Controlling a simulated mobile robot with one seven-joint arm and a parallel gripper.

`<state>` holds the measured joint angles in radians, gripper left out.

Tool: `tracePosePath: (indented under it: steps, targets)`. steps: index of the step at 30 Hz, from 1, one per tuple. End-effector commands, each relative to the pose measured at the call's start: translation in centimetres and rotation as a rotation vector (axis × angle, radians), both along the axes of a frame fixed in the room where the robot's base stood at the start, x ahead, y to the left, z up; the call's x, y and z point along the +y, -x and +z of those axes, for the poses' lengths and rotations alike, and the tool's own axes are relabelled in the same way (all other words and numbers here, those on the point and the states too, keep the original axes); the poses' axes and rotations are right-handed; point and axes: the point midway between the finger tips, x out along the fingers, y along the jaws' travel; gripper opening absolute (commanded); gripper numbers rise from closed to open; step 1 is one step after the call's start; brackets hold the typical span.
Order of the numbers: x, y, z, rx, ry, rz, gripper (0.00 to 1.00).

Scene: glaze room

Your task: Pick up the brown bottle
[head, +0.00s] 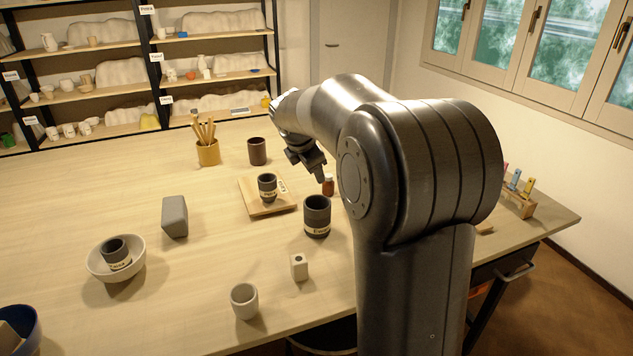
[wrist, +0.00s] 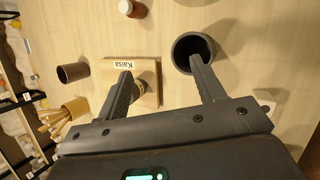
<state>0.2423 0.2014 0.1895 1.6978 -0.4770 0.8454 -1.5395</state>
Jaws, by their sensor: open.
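The small brown bottle (head: 328,185) with a pale cap stands on the table just beyond the dark cylinder, close to my arm. In the wrist view the bottle (wrist: 134,9) shows from above at the top edge, partly cut off by the frame. My gripper (head: 316,172) hangs above the table near the bottle, angled down. In the wrist view my gripper (wrist: 161,70) is open, with nothing between its fingers. The bottle lies beyond the fingertips, apart from them.
A wooden board (head: 252,202) labelled Kaisa carries a dark cup (head: 267,187). A larger dark cylinder (head: 317,216) stands close to the bottle. A brown cup (head: 257,151), a tool pot (head: 208,153), a white block (head: 299,266) and a grey cup (head: 244,301) stand around.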

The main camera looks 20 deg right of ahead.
Motion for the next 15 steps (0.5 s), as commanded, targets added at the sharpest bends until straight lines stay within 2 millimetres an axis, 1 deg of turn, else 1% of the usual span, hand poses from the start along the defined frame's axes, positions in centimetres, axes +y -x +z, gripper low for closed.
tracePosePath:
  steps: [1, 6, 10, 12, 15]
  targets:
    - [-0.9, -1.7, -1.1, 0.03, 0.032, 0.056, 0.63]
    - [-3.8, -6.8, -4.2, 0.126, 0.156, 0.271, 0.63]
    - [-5.6, -9.6, -6.4, 0.187, 0.228, 0.405, 0.63]
    - [-6.4, -10.6, -7.3, 0.21, 0.257, 0.456, 0.63]
    - [-7.0, -11.5, -8.1, 0.231, 0.283, 0.504, 0.63]
